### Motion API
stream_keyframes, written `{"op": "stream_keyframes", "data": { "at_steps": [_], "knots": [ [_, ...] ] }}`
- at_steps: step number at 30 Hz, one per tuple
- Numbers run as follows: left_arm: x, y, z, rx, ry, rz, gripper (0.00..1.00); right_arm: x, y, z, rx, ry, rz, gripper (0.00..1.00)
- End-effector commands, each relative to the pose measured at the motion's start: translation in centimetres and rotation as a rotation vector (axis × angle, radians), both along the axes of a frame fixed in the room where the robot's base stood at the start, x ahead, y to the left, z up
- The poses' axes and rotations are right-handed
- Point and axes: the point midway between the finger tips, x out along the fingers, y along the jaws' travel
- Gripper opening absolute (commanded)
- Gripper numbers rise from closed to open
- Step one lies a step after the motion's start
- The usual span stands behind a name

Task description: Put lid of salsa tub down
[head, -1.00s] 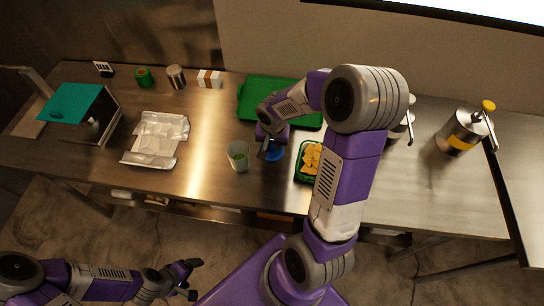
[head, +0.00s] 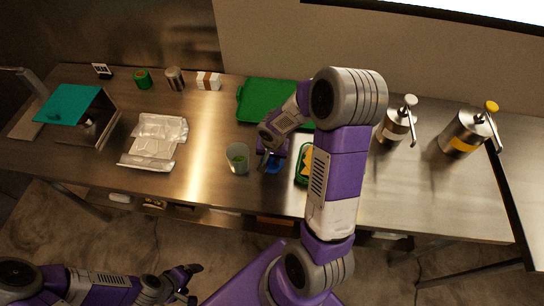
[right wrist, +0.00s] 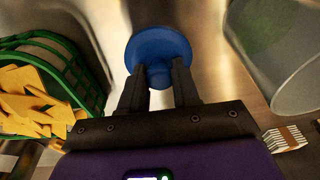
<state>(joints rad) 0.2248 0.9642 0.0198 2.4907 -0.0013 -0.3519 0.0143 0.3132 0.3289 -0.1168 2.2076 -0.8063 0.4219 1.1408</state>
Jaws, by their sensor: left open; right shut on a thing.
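The blue lid (head: 272,168) has a round disc and a knob; it shows clearly in the right wrist view (right wrist: 157,45). My right gripper (head: 270,158) is shut on the lid's knob, and its fingers show in the right wrist view (right wrist: 160,85). The lid is over the steel table, between a clear cup and a green basket. I cannot tell whether it touches the table. The clear cup (head: 238,158), with green contents, stands uncovered just left of the lid; it may be the salsa tub. My left gripper (head: 190,281) is open and empty, off the table's front.
The green basket of yellow chips (head: 304,165) is close right of the lid, partly behind my arm. A green tray (head: 262,100) lies behind. A crumpled foil sheet (head: 157,142) lies left. Metal pump dispensers (head: 396,124) stand right. Bare steel table lies between foil and cup.

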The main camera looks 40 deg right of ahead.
Motion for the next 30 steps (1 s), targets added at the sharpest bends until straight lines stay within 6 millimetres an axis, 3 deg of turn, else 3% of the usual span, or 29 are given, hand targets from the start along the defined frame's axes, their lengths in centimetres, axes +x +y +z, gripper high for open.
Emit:
{"op": "stream_keyframes", "data": {
  "at_steps": [4, 5, 9, 18, 23, 30],
  "knots": [
    [0.0, 0.0, -0.6, 0.000, 0.000, 0.000, 0.83, 0.0, 0.0, -0.4, 0.000, -0.001, 0.000, 0.00],
    [0.0, 0.0, -0.5, 0.000, 0.000, 0.000, 0.83, 0.0, 0.0, -0.3, 0.000, 0.000, 0.000, 0.35],
    [0.0, 0.0, -0.4, 0.000, 0.000, 0.000, 0.83, 0.0, 0.0, -0.3, 0.000, 0.000, 0.001, 0.56],
    [0.0, 0.0, -0.3, 0.000, 0.000, 0.000, 0.83, 0.0, 0.0, -0.2, 0.000, 0.000, 0.001, 0.56],
    [0.0, 0.0, 0.8, 0.000, 0.000, 0.000, 0.83, 0.0, 0.0, 0.6, -0.001, 0.001, 0.001, 0.56],
    [0.0, 0.0, 1.9, 0.000, 0.000, 0.000, 0.83, -0.5, 0.4, 5.7, -0.003, -0.008, 0.000, 0.56]
  ]
}}
